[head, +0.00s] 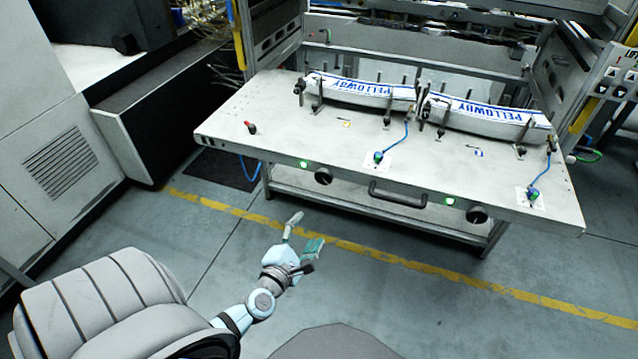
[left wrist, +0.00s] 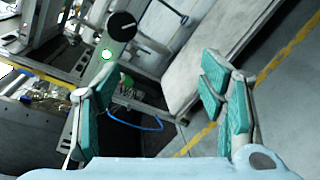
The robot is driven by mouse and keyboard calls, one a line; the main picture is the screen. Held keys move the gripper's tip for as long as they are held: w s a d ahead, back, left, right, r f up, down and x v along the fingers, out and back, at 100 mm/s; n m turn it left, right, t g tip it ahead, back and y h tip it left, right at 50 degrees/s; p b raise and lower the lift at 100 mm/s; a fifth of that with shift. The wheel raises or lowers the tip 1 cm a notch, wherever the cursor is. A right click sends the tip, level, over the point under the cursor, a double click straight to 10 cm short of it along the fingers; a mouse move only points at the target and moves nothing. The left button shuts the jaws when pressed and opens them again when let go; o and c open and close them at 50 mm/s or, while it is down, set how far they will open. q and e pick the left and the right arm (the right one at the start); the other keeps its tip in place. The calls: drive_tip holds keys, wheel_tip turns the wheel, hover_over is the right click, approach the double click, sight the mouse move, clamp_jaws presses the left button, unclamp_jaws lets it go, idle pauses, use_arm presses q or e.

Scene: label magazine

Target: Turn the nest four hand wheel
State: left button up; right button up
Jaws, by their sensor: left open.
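Two black round hand wheels sit on the front face of the workbench, a left one (head: 323,177) and a right one (head: 477,214). Each has a lit green lamp to its left. No nest number is readable, so I cannot tell which is nest four. A black wheel (left wrist: 121,26) and a green lamp (left wrist: 108,54) show at the top of the left wrist view. My left gripper (head: 306,232) is open and empty, below and in front of the left wheel, clear of it. Its spread fingers (left wrist: 163,95) show in the left wrist view. My right gripper is out of view.
The workbench top (head: 300,130) carries two long label stacks (head: 360,92) (head: 485,117) between upright posts. A dark bar handle (head: 398,196) juts from the front between the wheels. A blue cable hangs under the left end. Floor before the bench is clear.

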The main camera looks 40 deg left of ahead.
sight(323, 179)
use_arm(q)
drive_tip(key=w+a+r+n+b, duration=0.1)
drive_tip(key=w+a+n, duration=0.1)
drive_tip(key=w, duration=0.3)
drive_tip(key=w+a+r+n+t+y+b, duration=0.1)
drive_tip(key=w+a+n+b, duration=0.1)
drive_tip(key=w+n, duration=0.2)
drive_tip(key=w+a+r+n+y+b, duration=0.1)
drive_tip(key=w+a+n+b, duration=0.1)
drive_tip(key=w, duration=0.3)
drive_tip(key=shift+w+a+r+n, duration=0.15)
drive_tip(key=shift+w+r+n, duration=0.25)
drive_tip(key=shift+n, duration=0.3)
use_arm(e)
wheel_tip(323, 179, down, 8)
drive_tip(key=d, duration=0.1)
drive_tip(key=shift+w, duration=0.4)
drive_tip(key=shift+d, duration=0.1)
use_arm(q)
drive_tip(key=c, duration=1.2)
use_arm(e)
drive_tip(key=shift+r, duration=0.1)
